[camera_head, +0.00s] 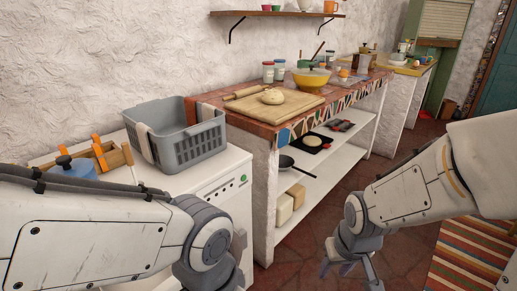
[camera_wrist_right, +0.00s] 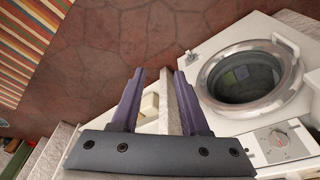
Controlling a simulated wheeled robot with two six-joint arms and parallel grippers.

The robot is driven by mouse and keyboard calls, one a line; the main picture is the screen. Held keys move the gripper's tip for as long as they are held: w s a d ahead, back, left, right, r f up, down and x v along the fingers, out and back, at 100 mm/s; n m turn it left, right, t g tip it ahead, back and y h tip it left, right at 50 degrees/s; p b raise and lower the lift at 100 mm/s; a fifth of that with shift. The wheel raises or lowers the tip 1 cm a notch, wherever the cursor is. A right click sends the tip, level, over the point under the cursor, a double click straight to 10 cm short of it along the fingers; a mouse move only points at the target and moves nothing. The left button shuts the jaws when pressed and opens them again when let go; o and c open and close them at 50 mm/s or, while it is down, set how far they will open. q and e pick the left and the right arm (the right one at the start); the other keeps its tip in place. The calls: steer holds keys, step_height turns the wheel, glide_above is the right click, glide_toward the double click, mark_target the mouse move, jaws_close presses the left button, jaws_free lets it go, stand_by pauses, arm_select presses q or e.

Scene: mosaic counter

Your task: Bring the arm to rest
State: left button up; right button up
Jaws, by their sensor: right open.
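My right gripper (camera_head: 349,266) hangs low at the end of my right arm in the head view, in front of the counter and above the floor. In the right wrist view its two fingers (camera_wrist_right: 160,88) are apart with nothing held between them. My left arm comes in from the left in the head view, over the front of the white washing machine (camera_head: 222,190). The left gripper is not visible; only the arm and wrist joint show.
A grey basket (camera_head: 188,148) stands on the washing machine, which shows its round door (camera_wrist_right: 250,78) in the wrist view. The mosaic counter (camera_head: 262,128) carries a board (camera_head: 300,107) with dough (camera_head: 272,97). A striped rug (camera_head: 475,255) lies at right on open tiled floor.

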steer(key=s+a+r+n+g, duration=0.1)
steer(key=s+a+r+n, duration=0.2)
steer(key=s+a, duration=0.35)
steer(key=s+a+r+n+g, duration=0.1)
steer(key=s+a+r+n, duration=0.1)
steer(key=s+a+n, duration=0.4)
step_height(320, 180, up, 17)
steer(key=m+p, duration=0.2)
steer(key=p, duration=1.4)
steer(key=shift+s+d+f+m+y+p, duration=0.15)
steer(key=shift+d+m+y+p, duration=0.15)
steer(key=shift+d+y, duration=0.1)
